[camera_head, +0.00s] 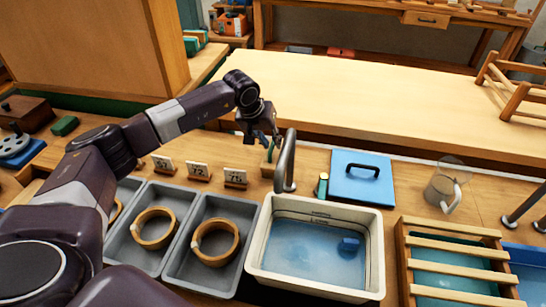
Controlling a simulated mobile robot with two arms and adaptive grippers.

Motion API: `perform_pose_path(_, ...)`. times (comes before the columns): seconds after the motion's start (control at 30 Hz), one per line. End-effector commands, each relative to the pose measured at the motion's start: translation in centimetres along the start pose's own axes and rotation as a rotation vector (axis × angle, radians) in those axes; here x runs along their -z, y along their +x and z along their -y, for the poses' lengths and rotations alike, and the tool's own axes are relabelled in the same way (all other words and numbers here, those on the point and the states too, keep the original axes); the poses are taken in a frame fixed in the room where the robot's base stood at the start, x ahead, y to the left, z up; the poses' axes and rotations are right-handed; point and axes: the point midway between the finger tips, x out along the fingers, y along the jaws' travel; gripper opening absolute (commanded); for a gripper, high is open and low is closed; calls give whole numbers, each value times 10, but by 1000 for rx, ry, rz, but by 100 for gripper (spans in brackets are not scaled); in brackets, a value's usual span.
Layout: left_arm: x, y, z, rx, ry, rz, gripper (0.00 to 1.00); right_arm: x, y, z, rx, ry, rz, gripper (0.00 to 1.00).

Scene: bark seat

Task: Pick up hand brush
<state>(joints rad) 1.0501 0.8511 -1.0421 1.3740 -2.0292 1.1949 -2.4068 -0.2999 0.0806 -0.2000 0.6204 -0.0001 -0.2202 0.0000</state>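My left gripper (266,138) reaches in from the left and points down behind the white basin. Its dark fingers are small, and I cannot tell how far apart they are. A small tan and green item (269,160), possibly the hand brush, stands right under the fingertips, partly hidden by a grey metal bar (287,162). I cannot tell whether the fingers touch it. My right gripper is not in view.
The white basin (375,255) holds water and a small blue item. A blue board with a black handle (374,189), a small green and yellow item (322,186), a clear jug (442,190) and a slatted wooden crate (450,249) stand nearby. Grey trays (176,262) hold wooden rings.

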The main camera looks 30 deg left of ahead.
Motion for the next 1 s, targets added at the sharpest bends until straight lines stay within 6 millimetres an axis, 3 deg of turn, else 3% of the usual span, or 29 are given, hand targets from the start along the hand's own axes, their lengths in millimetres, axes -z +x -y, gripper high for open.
perform_pose_path(0.17,0,0,0,0,0,0,0,0,0,0,0,0,1,0)
perform_pose_path(0.77,2,-3,-1,-1,0,-2,0,-1,0,0,0,0,1,0)
perform_pose_path(1.0,12,-24,-5,-1,1,-5,0,-1,4,0,0,0,1,0)
